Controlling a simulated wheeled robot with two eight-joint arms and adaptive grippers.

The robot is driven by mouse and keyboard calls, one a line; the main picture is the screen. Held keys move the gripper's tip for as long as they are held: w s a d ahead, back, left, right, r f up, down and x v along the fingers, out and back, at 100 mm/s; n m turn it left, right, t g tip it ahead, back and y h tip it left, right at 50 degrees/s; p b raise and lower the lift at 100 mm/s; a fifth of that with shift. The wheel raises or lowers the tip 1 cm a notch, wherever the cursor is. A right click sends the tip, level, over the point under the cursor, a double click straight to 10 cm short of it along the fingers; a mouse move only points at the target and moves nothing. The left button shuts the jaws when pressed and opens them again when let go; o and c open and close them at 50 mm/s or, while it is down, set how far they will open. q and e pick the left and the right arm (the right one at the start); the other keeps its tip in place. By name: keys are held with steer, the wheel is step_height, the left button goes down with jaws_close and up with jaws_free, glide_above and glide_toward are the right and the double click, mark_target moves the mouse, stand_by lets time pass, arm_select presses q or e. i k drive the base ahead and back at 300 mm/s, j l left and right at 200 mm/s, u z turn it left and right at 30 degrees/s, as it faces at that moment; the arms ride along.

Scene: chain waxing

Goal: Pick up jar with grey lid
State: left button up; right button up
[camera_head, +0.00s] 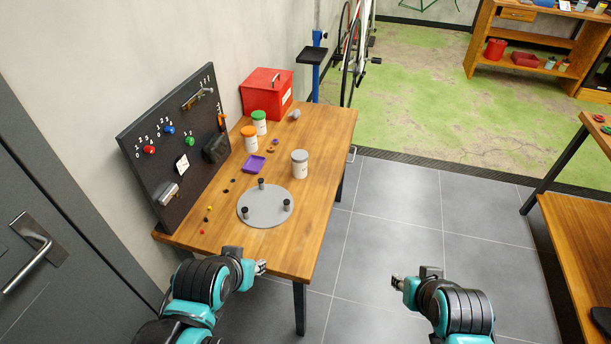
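The jar with the grey lid (300,164) stands upright on the right part of the wooden table, behind the round grey plate. It is white with a small label. My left gripper (261,267) is at the table's near edge, in front of the plate and well short of the jar. Its fingers are small in the view and their gap is not clear. My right gripper (397,283) is over the tiled floor, to the right of the table, away from the jar. Its fingers are also too small to judge. Neither gripper touches the jar.
The round grey plate (265,217) with black pegs lies nearer than the jar. A dark pegboard (150,170) borders the table's left.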

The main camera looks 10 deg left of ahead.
mark_target(299, 170)
steer(key=i+l+u, duration=0.1)
steer(key=l+u, duration=0.2)
steer(key=l, duration=0.45)
steer(key=l+u, duration=0.35)
steer(key=l, duration=0.4)
steer(key=i+l+u, duration=0.3)
steer(key=l, duration=0.3)
steer(key=i+l+u, duration=0.1)
steer(key=i+l, duration=0.2)
steer(key=i+l+u, duration=0.15)
steer(key=l, duration=0.2)
steer(key=i+l+u, duration=0.15)
steer(key=l, duration=0.2)
steer(key=i+l+u, duration=0.15)
steer(key=l, duration=0.25)
steer(key=i+l+u, duration=0.15)
steer(key=i+l, duration=0.5)
